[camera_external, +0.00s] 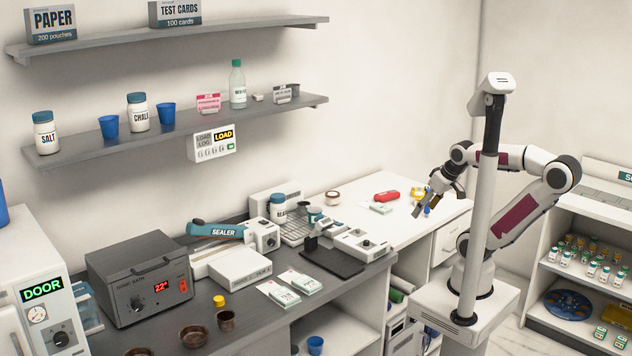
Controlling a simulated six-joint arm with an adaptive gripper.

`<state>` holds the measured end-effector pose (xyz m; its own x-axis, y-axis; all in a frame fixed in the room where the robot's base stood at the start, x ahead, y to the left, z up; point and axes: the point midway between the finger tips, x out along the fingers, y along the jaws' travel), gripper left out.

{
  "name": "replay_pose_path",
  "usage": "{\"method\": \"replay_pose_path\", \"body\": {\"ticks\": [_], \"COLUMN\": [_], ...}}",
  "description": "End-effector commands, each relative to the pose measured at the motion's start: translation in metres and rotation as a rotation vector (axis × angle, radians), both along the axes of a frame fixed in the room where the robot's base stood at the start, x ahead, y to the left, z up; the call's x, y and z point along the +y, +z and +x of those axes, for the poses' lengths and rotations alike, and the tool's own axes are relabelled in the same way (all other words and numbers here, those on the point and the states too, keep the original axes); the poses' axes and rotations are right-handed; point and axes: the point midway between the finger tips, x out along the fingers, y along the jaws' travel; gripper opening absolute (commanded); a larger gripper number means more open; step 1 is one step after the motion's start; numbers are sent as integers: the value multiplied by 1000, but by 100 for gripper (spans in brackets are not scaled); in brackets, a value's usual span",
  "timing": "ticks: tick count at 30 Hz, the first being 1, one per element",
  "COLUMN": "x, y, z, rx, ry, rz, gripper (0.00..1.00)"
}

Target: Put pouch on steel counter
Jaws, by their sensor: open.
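My gripper (424,209) is open and empty above the right part of the white desk (400,237). A small flat white packet with green marking (379,207), possibly a pouch, lies on that desk to the left of my gripper, apart from it. Two similar flat packets lie on the grey counter (258,318), which looks like the steel counter: one at the right (307,283) and one at the left (281,294). Their print is too small to read, so I cannot tell which is the task's pouch.
A red case (386,196) and small yellow and blue items (421,193) lie near my gripper. The counter holds a blue sealer (215,231), a dark bath unit (140,281), a black plate (333,261) and brown bowls (193,336). Two shelves hang above.

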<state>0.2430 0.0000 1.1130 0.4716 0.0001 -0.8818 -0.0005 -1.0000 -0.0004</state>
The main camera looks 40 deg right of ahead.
Motion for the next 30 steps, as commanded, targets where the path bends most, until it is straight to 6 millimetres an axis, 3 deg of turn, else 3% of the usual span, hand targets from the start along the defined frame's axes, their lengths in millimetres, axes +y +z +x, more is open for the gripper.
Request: {"method": "replay_pose_path", "body": {"ticks": [5, 11, 30], "x": [-3, -15, -89], "y": [0, 0, -11], "z": [5, 27, 141], "rx": [-5, -29, -95], "ry": [17, 100, 643], "rz": [-18, -104, -647], "gripper": [64, 64, 64]}}
